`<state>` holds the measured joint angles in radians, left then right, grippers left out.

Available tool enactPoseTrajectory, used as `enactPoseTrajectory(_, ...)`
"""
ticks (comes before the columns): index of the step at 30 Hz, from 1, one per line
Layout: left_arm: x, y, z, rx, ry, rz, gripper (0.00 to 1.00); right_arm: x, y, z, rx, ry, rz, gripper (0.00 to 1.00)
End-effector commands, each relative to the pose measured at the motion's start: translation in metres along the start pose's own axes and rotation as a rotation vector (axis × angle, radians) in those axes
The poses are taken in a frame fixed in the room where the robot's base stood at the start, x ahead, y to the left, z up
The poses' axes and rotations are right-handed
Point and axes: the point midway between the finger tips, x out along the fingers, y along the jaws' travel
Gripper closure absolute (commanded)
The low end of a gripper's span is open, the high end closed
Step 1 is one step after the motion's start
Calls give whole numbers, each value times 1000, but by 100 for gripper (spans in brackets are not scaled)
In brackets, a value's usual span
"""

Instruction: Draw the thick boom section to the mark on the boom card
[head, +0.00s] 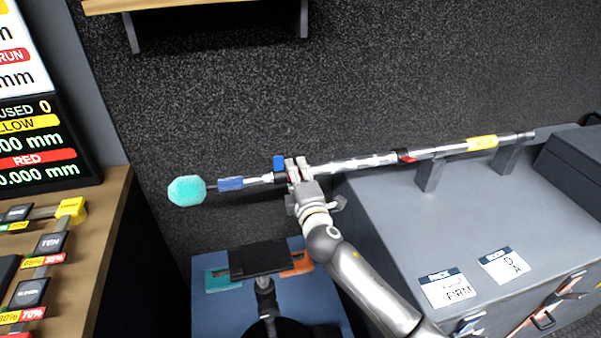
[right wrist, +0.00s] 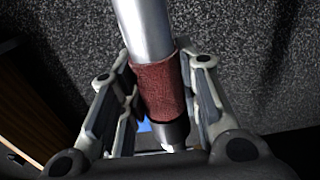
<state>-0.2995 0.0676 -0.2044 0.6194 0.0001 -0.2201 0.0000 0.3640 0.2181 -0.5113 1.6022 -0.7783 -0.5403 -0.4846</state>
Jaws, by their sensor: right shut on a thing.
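The boom pole (head: 350,163) is a long silver tube lying nearly level, rising slightly to the right. It carries a blue band (head: 231,184), a red clamp (head: 405,156) and a yellow band (head: 482,142). A teal foam head (head: 187,190) is at its left end. My right gripper (head: 294,172) is shut on the boom left of its middle. In the right wrist view, a dark red sleeve (right wrist: 160,92) on the silver tube (right wrist: 143,30) sits between the fingers. My left gripper is not in view. I cannot tell which card is the boom card.
Grey cradles (head: 430,175) on a grey cabinet (head: 395,215) support the boom's right part. Two labels (head: 447,288) lie on the cabinet. A readout screen (head: 45,143) and a wooden desk (head: 95,240) are at left. A shelf (head: 210,5) hangs above. A blue surface (head: 215,310) lies below.

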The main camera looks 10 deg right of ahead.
Motion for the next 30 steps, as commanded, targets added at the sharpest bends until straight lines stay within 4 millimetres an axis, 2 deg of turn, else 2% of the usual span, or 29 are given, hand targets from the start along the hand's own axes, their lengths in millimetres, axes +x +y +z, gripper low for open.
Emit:
enactPoseTrajectory(5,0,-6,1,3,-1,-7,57,-1,-2,-1,0,3,-4,100)
enactPoseTrajectory(6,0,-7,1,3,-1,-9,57,-1,-2,-1,0,3,-4,68)
enactPoseTrajectory(11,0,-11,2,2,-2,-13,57,0,-2,-1,1,2,-3,47)
enactPoseTrajectory(23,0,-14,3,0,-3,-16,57,-3,-1,0,1,1,-1,47)
enactPoseTrajectory(26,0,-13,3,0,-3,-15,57,-12,-1,0,2,1,-2,47)
enactPoseTrajectory(30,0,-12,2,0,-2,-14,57,-34,-2,0,2,2,-3,47)
